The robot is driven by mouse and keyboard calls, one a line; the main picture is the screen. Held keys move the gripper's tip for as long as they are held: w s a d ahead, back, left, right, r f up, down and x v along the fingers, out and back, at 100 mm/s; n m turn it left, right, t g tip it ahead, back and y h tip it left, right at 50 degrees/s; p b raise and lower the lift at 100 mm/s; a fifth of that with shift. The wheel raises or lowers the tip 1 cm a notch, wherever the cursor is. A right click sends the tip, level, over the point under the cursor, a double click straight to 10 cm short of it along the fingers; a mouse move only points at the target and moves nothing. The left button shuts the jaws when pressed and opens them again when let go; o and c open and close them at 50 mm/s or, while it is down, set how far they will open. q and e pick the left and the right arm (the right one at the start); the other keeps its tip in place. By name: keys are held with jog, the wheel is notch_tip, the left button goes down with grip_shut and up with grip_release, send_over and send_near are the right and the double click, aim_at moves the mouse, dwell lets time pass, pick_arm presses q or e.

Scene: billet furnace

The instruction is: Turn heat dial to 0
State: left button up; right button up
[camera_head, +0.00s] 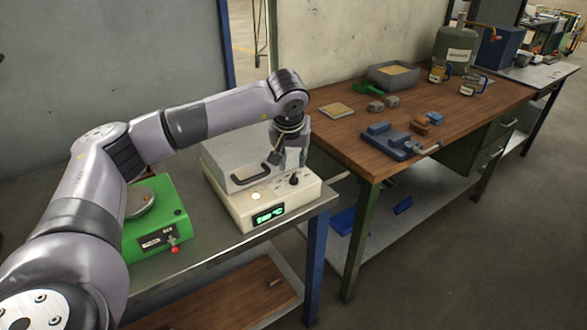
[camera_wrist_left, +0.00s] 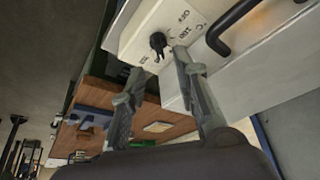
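The billet furnace (camera_head: 238,165) is a cream box with a grey lid and a black handle, standing on the grey metal table. Its heat dial (camera_head: 294,179) is a small black knob on the top right of the base; it also shows in the left wrist view (camera_wrist_left: 158,42) beside printed markings. A green-lit display (camera_head: 269,216) on the front seems to show a temperature, too small to read surely. My left gripper (camera_head: 291,160) is just above the dial. In the left wrist view its fingers (camera_wrist_left: 158,65) are apart and empty, with the dial just beyond the tips. My right gripper is not visible.
A green scale (camera_head: 155,222) stands left of the furnace. The furnace's black handle (camera_head: 250,174) is close to my left gripper. A wooden workbench (camera_head: 450,110) at right holds a blue vise (camera_head: 390,140), a tray, mugs and a tank.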

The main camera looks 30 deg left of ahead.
aim_at(294, 174)
pick_arm(q)
jog(key=x, duration=0.6)
jog(key=shift+w+f+p, duration=0.15)
jog(key=shift+p, duration=0.25)
grip_shut()
